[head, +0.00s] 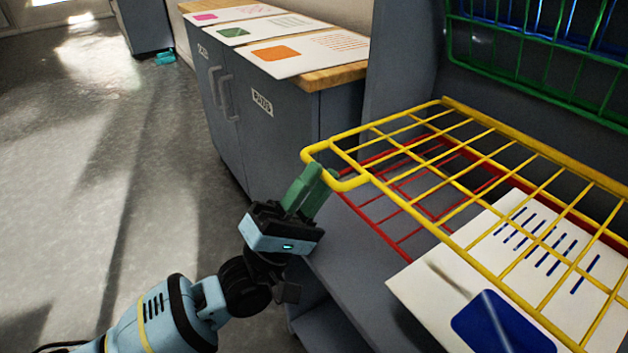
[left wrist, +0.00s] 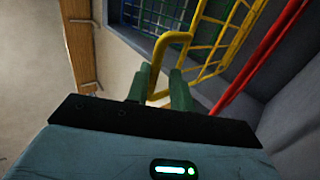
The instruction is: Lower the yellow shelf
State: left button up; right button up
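The yellow shelf (head: 487,154) is a wire grid that extends out from the grey rack at the right of the head view. It lies roughly level, above a red wire shelf (head: 368,209). My left gripper (head: 318,178) is at the shelf's near left corner, its green fingers close together around the yellow bar. In the left wrist view the yellow shelf's corner bar (left wrist: 158,92) passes between the two fingers (left wrist: 160,78). The exact contact is partly hidden. My right gripper is out of view.
A green wire shelf (head: 530,77) stands steeply up behind, with blue wire beyond it. A white card (head: 425,290) with a blue square shows beneath the yellow grid. A grey cabinet (head: 262,132) with several cards on its wooden top stands at the back. The floor at left is clear.

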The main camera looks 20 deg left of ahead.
pick_arm(q)
jog(key=v, duration=0.8)
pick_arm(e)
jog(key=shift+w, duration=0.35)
pick_arm(q)
jog(key=shift+r, duration=0.1)
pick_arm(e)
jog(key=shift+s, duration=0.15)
